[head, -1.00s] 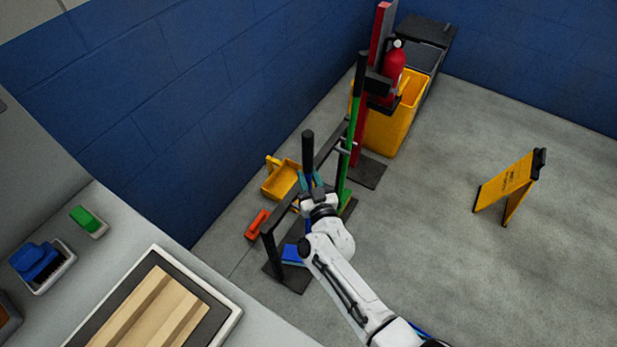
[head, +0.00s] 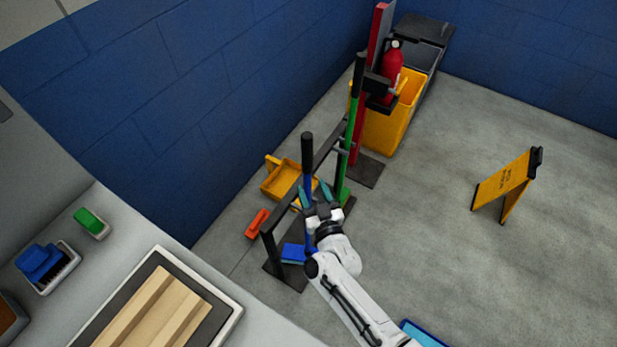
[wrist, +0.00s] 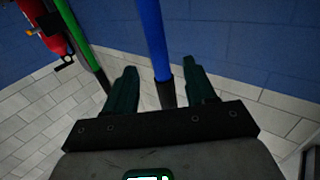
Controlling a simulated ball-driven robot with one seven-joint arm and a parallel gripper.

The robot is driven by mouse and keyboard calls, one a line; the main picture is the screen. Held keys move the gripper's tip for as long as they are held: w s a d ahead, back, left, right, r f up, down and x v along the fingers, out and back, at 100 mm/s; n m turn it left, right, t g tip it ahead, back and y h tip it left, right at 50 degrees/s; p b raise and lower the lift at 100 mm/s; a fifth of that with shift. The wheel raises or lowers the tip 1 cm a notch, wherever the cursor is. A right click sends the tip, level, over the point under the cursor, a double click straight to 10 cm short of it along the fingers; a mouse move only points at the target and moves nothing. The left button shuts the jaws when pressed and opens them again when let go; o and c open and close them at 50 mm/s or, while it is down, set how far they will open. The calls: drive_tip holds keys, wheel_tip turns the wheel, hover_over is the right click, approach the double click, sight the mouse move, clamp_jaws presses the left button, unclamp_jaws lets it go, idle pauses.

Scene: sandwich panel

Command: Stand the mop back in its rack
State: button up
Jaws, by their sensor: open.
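The mop has a blue pole with a black top grip (head: 307,150) and a blue head (head: 293,254) low on the rack's base. It stands about upright at the black rack (head: 268,250). My gripper (head: 315,190) is open at the blue pole, with its teal fingers spread. In the wrist view the blue pole (wrist: 152,40) shows between and beyond the two open fingers (wrist: 160,75). A dark section of the pole lies lower between them. Whether the fingers touch the pole, and how the rack holds it, I cannot tell.
A green-handled tool (head: 351,130) stands in the same rack. Behind are a red fire extinguisher (head: 392,70) and a yellow bin (head: 388,128). A yellow dustpan (head: 280,182) and orange brush (head: 257,223) are near the wall. A yellow floor sign (head: 503,186) stands on open floor right.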

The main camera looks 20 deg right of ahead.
drive_tip(key=s, duration=0.7)
drive_tip(key=shift+a+p, duration=0.3)
drive_tip(key=shift+p, duration=0.05)
drive_tip(key=s+d+r+g, duration=0.2)
drive_tip(key=s+g, duration=0.3)
drive_tip(key=s, duration=0.3)
drive_tip(key=s+d+r+g+y, duration=0.1)
drive_tip(key=s+d+g, duration=0.3)
drive_tip(key=s, duration=0.5)
drive_tip(key=s+d+r+g, duration=0.3)
drive_tip(key=s+g, duration=0.5)
drive_tip(key=s, duration=0.1)
drive_tip(key=shift+s+r+n, duration=0.25)
drive_tip(key=shift+r+n, duration=0.05)
drive_tip(key=shift+r, duration=0.05)
